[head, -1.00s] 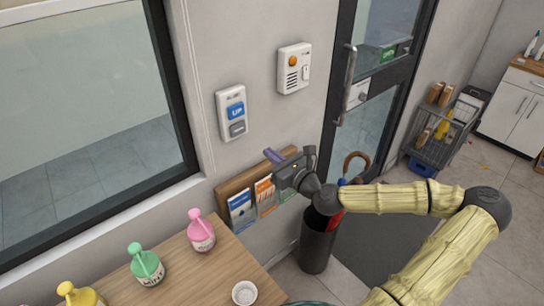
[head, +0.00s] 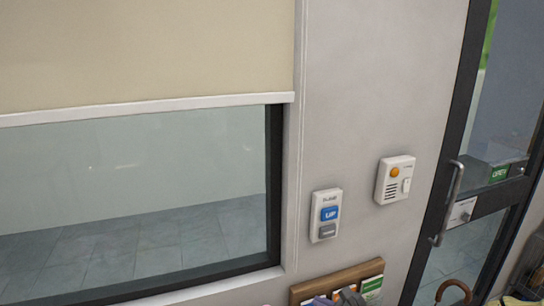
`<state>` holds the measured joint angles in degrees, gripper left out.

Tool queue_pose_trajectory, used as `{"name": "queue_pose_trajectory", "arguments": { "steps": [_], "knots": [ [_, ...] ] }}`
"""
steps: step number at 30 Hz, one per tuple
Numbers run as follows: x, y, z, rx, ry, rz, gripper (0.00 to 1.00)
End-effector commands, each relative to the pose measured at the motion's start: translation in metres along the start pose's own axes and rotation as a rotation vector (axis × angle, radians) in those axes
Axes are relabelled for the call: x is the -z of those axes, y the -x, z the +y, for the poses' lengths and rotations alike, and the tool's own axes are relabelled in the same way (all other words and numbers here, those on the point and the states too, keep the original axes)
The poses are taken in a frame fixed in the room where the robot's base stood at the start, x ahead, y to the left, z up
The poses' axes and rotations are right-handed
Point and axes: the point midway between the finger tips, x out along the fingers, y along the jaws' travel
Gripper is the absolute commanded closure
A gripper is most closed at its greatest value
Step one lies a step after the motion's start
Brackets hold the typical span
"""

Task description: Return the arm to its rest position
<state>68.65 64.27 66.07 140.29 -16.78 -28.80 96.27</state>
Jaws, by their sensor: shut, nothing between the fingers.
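Only a small part of my gripper (head: 322,300) shows, at the bottom edge of the head view, in front of the wooden leaflet rack on the wall. Its fingertips are shut with nothing held between them. The rest of the arm is below the picture.
A white switch box (head: 325,215) with a blue UP button and a grey button is on the wall. A white intercom (head: 394,180) is to its right. A beige blind (head: 140,50) half covers the window. A glass door (head: 490,180) stands at right.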

Motion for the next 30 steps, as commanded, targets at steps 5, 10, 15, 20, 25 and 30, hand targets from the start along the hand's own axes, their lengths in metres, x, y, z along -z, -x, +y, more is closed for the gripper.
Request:
{"name": "queue_pose_trajectory", "arguments": {
  "steps": [5, 10, 15, 20, 25, 30],
  "knots": [
    [0.025, -0.006, 0.061, -0.265, 0.373, 0.163, 1.0],
    [0.045, 0.009, 0.091, -0.491, 0.707, 0.271, 1.0],
    [0.053, 0.034, 0.101, -0.691, 1.015, 0.344, 1.0],
    [0.047, 0.061, 0.097, -0.854, 1.279, 0.381, 1.0],
    [0.028, 0.09, 0.089, -0.994, 1.528, 0.386, 1.0],
    [-0.001, 0.119, 0.083, -1.097, 1.748, 0.352, 1.0]
  ]
}}
